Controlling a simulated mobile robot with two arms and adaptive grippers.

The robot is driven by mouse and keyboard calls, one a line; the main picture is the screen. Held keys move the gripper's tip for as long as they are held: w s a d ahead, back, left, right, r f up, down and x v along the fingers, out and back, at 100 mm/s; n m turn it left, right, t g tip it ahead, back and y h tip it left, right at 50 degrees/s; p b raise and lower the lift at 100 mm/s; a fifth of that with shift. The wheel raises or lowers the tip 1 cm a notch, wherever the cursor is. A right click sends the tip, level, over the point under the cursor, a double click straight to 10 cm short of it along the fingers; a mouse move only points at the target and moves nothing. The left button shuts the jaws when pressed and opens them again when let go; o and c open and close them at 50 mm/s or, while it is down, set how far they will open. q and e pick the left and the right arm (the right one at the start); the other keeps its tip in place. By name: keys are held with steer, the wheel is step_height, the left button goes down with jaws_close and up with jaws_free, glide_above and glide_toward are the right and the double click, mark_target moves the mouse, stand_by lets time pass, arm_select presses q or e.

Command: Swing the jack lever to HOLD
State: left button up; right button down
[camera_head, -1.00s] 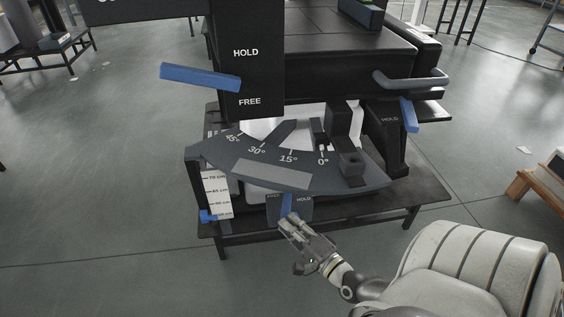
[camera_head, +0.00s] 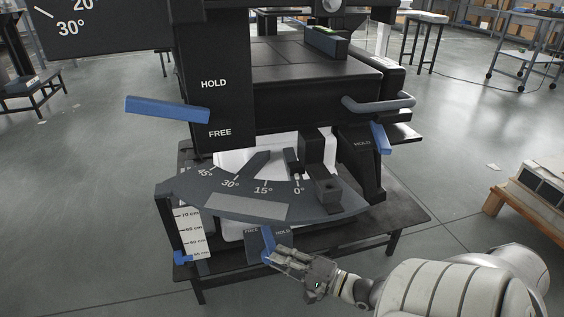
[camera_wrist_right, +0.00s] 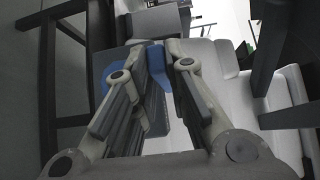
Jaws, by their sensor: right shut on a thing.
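The small blue jack lever (camera_head: 266,243) stands at a dark plate (camera_head: 254,246) marked FREE on the left and HOLD on the right, low on the front of the machine. The lever shows between the two words, roughly upright. My right gripper (camera_head: 273,257) is shut on its lower end, coming in from the right. In the right wrist view the blue lever (camera_wrist_right: 156,58) sits between the fingertips (camera_wrist_right: 160,65), partly covered by them. My left gripper is not in view.
Just above is the angle scale (camera_head: 245,207). A larger blue lever (camera_head: 168,109) sticks out left beside another HOLD/FREE marking, and another blue lever (camera_head: 378,138) is at the right. The dark bench (camera_head: 400,215) has legs close by. A wooden pallet (camera_head: 525,205) stands at right.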

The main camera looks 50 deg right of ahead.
steer(key=shift+f, duration=0.1)
steer(key=c, duration=1.4)
jaws_free()
steer(key=shift+c, duration=0.2)
steer(key=shift+s, duration=0.15)
steer(key=v, duration=1.1)
steer(key=shift+s+d, duration=0.2)
steer(key=shift+s, duration=0.15)
